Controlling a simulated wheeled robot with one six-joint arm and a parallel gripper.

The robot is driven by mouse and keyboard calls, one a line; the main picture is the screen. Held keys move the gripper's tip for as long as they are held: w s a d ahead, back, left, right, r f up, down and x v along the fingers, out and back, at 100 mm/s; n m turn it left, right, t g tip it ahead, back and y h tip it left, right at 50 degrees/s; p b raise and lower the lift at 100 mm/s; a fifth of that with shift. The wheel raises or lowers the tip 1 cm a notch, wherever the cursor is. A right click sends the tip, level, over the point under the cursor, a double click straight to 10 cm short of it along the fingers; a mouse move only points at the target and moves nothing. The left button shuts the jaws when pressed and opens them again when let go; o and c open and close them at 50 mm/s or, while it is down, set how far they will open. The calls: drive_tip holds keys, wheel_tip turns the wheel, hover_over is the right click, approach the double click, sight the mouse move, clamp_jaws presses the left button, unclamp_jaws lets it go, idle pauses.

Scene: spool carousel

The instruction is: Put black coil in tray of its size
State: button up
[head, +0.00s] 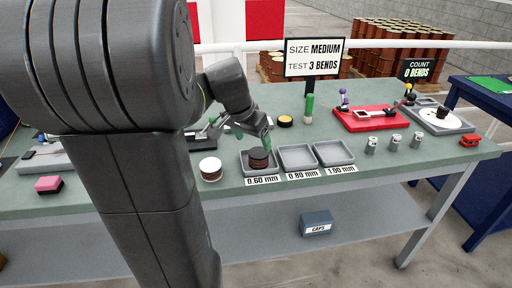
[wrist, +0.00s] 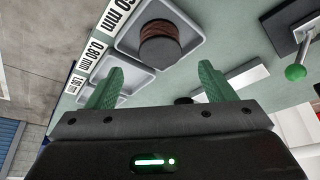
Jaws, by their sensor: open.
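The black coil (head: 259,159) is a dark spool with a brown wound middle. It sits in the grey tray labelled 0.60 mm (head: 246,169), the leftmost of three trays. The 0.80 mm tray (head: 297,157) and the 1.00 mm tray (head: 334,153) are empty. In the wrist view the coil (wrist: 160,46) stands upright in its tray (wrist: 128,44), beyond my fingertips. My gripper (wrist: 160,84) has green fingers spread wide with nothing between them. In the head view my gripper (head: 267,138) is just above and behind the coil, partly hidden by my arm.
A white-topped spool (head: 210,168) stands left of the trays. A green post (head: 309,108), a yellow-topped disc (head: 285,121) and a red fixture (head: 372,118) stand behind. Several metal cylinders (head: 395,142) stand to the right. A sign (head: 314,58) reads size medium, test 3 bends.

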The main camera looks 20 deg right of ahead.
sight(257, 153)
drive_tip(key=v, duration=0.5)
drive_tip(key=shift+r, duration=0.1)
drive_tip(key=b+x, duration=0.1)
drive_tip(key=x, duration=1.2)
drive_tip(key=shift+a, duration=0.15)
drive_tip(key=shift+r+p, duration=0.35)
drive_tip(key=shift+r, duration=1.85)
drive_tip(key=shift+s, duration=0.1)
drive_tip(key=shift+f, duration=0.1)
